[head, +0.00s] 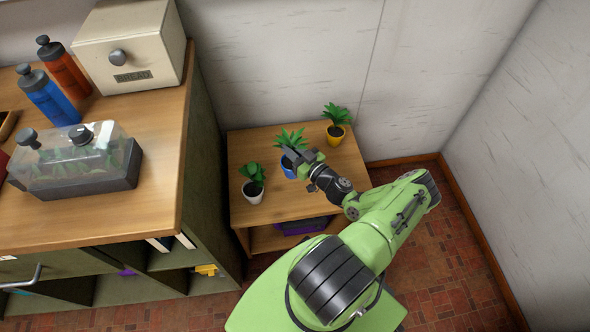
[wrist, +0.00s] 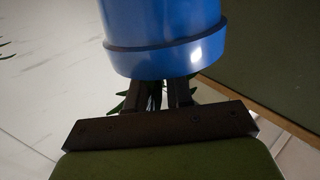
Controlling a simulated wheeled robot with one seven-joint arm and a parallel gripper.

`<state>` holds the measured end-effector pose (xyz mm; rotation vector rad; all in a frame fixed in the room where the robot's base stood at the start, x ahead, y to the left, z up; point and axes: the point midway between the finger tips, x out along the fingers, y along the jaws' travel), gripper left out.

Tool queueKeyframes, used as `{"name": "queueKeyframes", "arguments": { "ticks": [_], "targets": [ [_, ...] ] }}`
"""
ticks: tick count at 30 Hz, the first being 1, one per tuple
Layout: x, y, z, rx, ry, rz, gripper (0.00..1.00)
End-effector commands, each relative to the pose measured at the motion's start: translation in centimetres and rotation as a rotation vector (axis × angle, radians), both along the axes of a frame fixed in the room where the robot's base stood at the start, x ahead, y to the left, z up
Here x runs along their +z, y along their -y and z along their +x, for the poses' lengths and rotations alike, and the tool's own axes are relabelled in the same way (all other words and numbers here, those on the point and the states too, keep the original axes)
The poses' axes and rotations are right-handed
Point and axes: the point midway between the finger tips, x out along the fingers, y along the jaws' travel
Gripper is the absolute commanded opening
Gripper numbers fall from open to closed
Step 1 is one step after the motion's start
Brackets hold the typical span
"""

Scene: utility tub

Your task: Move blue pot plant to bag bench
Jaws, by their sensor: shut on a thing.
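The blue pot plant (head: 287,166) has green leaves and shows at the low wooden table (head: 310,207), between a white pot plant and a yellow pot plant. My gripper (head: 303,160) reaches it from the right and is shut on it. In the wrist view the blue pot (wrist: 165,35) fills the top middle, just beyond my gripper's dark fingers (wrist: 160,95). Some green leaves show behind the fingers. I cannot tell whether the pot touches the tabletop. No surface is clearly marked as the bag bench.
The white pot plant (head: 253,187) stands to the left and the yellow pot plant (head: 335,130) at the back right. A tall cabinet (head: 165,175) stands at the left, bearing bottles, a bread box (head: 130,50) and a clear-lidded container (head: 75,165). Walls close off the back and right.

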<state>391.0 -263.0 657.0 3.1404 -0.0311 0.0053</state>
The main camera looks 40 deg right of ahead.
Motion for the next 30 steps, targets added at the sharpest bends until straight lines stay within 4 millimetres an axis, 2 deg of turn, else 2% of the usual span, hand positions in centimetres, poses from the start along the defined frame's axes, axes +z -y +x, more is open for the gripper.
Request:
{"name": "queueKeyframes", "arguments": {
  "ticks": [1, 3, 8, 13, 22, 23, 24, 27, 30],
  "targets": [
    [-1.8, 0.0, 0.0, -0.002, 0.0, 0.003, 0.0],
    [-3.4, 0.0, 0.0, -0.002, 0.002, 0.002, 0.0],
    [-5.4, 0.0, 0.0, 0.0, 0.001, 0.002, 0.0],
    [-8.4, 0.0, 0.0, 0.0, 0.001, 0.002, 0.0],
    [-8.5, -0.1, 0.0, 0.004, 0.001, 0.002, 0.0],
    [-8.6, -0.1, 0.0, 0.004, -0.001, 0.002, 0.22],
    [-8.6, -0.1, 0.0, 0.004, -0.001, 0.002, 0.28],
    [-8.5, -0.1, 0.0, 0.004, -0.001, 0.002, 0.44],
    [-8.5, -0.1, 0.0, 0.004, -0.001, 0.002, 0.46]
  ]
}}
